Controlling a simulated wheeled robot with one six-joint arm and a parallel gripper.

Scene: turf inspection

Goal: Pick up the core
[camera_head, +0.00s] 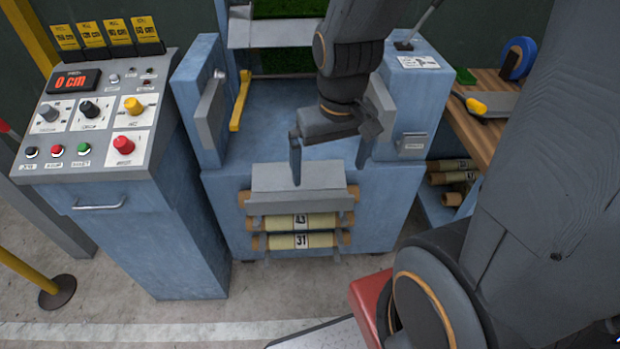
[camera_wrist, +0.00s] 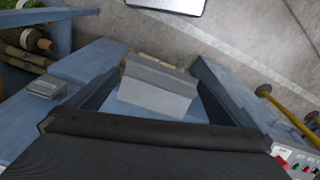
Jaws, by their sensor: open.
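Two cardboard tubes with yellow wraps hang one above the other on the front of the blue machine. The upper tube (camera_head: 275,222) has a label that seems to read 43, and the lower tube (camera_head: 285,242) reads 31. Brown ends of another tube show under the grey plate (camera_head: 297,178) above them. I cannot tell which tube is the core. My gripper (camera_head: 330,163) is open and empty, its fingers pointing down above the plate, apart from the tubes. In the wrist view the grey plate (camera_wrist: 157,88) hides most of the tubes.
The blue machine (camera_head: 225,210) has raised side walls around its bed. A control console (camera_head: 95,120) reading 0 cm stands left. A wooden bench (camera_head: 485,135) with labelled tubes (camera_head: 450,175) below stands right. A yellow post base (camera_head: 57,290) is on the floor at left.

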